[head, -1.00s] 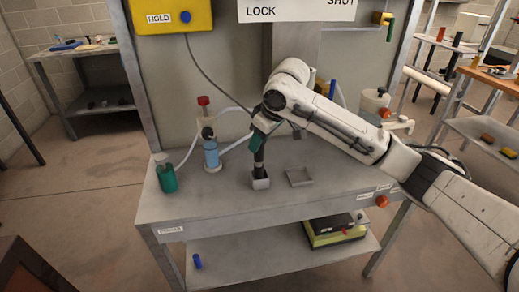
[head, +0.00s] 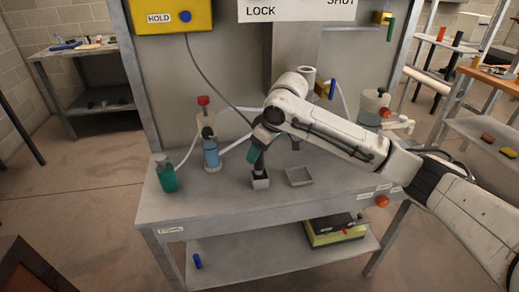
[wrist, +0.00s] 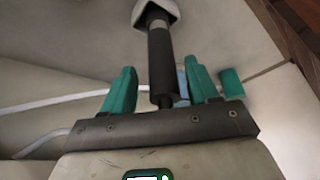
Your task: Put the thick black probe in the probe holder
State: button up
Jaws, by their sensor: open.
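The thick black probe (wrist: 162,62) runs between the green fingers of my gripper (wrist: 160,80) in the wrist view, with gaps on both sides. Its far end goes into the opening of the small grey probe holder (wrist: 155,14). In the head view the probe (head: 260,165) stands roughly upright in the square grey holder (head: 261,183) on the bench. My gripper (head: 254,154) is open around the probe's upper part, just above the holder. The finger and wrist parts hide the top of the probe in the head view.
A shallow grey tray (head: 299,177) lies right of the holder on the bench (head: 225,204). A blue bottle (head: 211,155) and a green bottle (head: 166,176) stand to the left. A thin cable runs down from the yellow box (head: 170,17). The bench front is clear.

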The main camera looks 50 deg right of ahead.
jog(key=shift+r, duration=0.1)
jog(key=v, duration=1.2)
jog(key=w+a+f+t+y, duration=0.1)
jog(key=w+a+f+y, duration=0.15)
jog(key=a, duration=0.45)
jog(key=w+a+f+t+y, duration=0.1)
jog(key=a+f, duration=0.2)
jog(key=a, duration=0.4)
jog(key=s+a+f+m, duration=0.1)
jog(key=s+a+f, duration=0.25)
jog(key=f, duration=0.25)
jog(key=s+a+f, duration=0.3)
jog(key=a+f, duration=0.2)
jog(key=f, duration=0.1)
jog(key=s+a+f+m+g+h, duration=0.1)
jog(key=s+f+g, duration=0.1)
jog(key=s+f, duration=0.9)
jog(key=s+d+f+g+h, duration=0.1)
jog(key=s+d+f, duration=0.1)
jog(key=s, duration=0.6)
jog(key=s+d+f+g+h, duration=0.2)
jog(key=s+d, duration=0.1)
jog(key=s, duration=0.5)
jog(key=shift+s+d+f+m, duration=0.2)
jog(key=shift+s+m, duration=0.05)
jog(key=shift+m, duration=0.05)
